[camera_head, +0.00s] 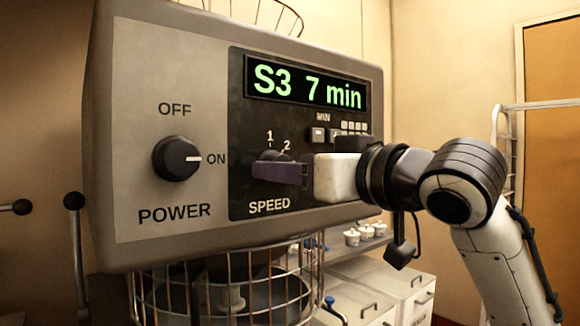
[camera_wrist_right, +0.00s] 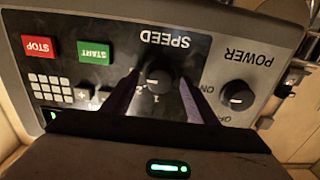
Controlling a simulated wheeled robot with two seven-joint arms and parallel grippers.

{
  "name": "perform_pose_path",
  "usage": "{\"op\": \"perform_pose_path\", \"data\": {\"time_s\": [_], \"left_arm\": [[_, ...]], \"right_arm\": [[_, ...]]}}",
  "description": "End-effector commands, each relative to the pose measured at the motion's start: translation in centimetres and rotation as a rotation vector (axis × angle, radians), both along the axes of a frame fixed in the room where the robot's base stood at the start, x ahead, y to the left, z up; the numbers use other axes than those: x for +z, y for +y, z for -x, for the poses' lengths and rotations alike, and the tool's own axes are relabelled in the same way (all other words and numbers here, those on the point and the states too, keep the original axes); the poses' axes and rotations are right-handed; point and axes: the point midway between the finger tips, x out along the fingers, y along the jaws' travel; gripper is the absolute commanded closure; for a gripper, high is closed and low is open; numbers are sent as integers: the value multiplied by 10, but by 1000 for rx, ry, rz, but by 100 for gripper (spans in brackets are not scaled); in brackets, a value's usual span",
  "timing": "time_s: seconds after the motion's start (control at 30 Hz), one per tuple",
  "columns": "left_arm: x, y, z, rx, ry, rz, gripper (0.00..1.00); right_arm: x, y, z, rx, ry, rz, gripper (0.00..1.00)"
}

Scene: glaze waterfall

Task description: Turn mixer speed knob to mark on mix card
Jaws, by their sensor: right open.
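The mixer's grey control panel (camera_head: 160,80) fills most of the head view. The speed knob (camera_wrist_right: 158,76) is round and black, with the marks 1 and 2 beside it; the other marks are hidden. In the head view my gripper mostly covers the knob. My right gripper (camera_head: 262,170) is open, its two purple fingers on either side of the knob; whether they touch it is unclear. The wrist view shows the panel upside down. The green display (camera_head: 306,88) reads "S3 7 min". I see no separate mix card. My left gripper is not in view.
The power knob (camera_head: 177,158) points to ON. A START button (camera_wrist_right: 95,52) and a STOP button (camera_wrist_right: 39,46) sit near the speed knob. A wire guard (camera_head: 230,290) surrounds the bowl below. White drawers (camera_head: 408,290) stand behind at the lower right.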

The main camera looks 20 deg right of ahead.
Motion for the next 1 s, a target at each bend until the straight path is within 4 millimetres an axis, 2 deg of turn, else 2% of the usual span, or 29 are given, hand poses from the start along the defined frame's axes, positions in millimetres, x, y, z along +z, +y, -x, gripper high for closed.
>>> {"op": "perform_pose_path", "data": {"time_s": [0.2, 0.43, 0.77, 1.0], "left_arm": [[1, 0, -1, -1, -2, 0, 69], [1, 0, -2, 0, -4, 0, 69], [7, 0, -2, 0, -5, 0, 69], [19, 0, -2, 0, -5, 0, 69]], "right_arm": [[0, 0, 0, 0, 0, 0, 49], [0, 0, 0, 0, 0, 0, 88], [1, -1, 0, -1, -15, 44, 88], [2, -1, 0, -1, -65, 183, 88]]}}
